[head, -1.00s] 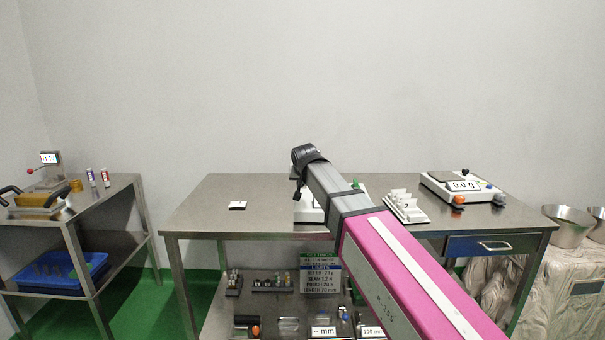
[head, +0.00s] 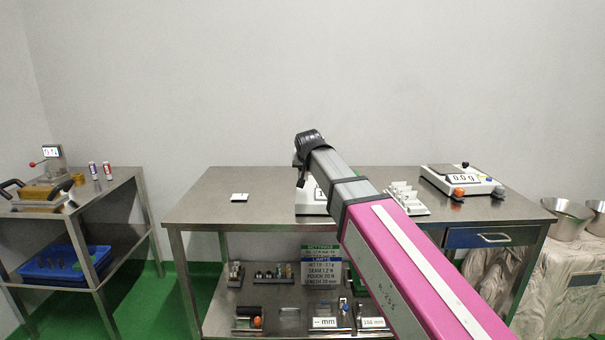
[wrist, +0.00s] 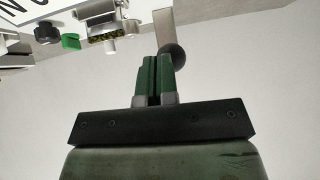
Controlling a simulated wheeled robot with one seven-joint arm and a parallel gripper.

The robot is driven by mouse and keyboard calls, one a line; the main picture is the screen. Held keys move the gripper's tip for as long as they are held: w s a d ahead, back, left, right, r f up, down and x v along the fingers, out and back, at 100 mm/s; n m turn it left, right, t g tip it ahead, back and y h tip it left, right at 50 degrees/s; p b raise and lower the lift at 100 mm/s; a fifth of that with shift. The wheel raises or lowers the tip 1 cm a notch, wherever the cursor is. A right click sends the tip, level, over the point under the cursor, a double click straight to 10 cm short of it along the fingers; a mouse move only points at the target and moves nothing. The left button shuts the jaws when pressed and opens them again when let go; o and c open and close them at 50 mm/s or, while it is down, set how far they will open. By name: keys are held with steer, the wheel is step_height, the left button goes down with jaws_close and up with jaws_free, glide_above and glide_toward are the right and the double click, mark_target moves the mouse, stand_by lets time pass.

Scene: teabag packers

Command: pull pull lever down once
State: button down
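In the wrist view, my gripper (wrist: 155,62) has two green fingers side by side with only a thin dark line between them, and nothing shows in it. A dark round knob (wrist: 176,52) is just beyond and right of the fingertips, at the end of a grey-brown bar (wrist: 163,27). This looks like the pull lever; whether the fingers touch the knob I cannot tell. A white machine (wrist: 60,20) with a green part and a dark knob is at upper left. In the head view, my arm covers most of the white machine (head: 309,204), and my gripper is hidden.
The steel table (head: 260,190) also holds a small white card (head: 240,197), a white rack (head: 405,197) and a scale (head: 462,182). A cart (head: 120,187) with a red-knobbed device (head: 52,160) stands at left. The table's left part is mostly clear.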

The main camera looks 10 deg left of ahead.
steer(key=v, duration=1)
steer(key=shift+s, duration=0.4)
steer(key=shift+d+r, duration=0.1)
steer(key=shift+s, duration=0.15)
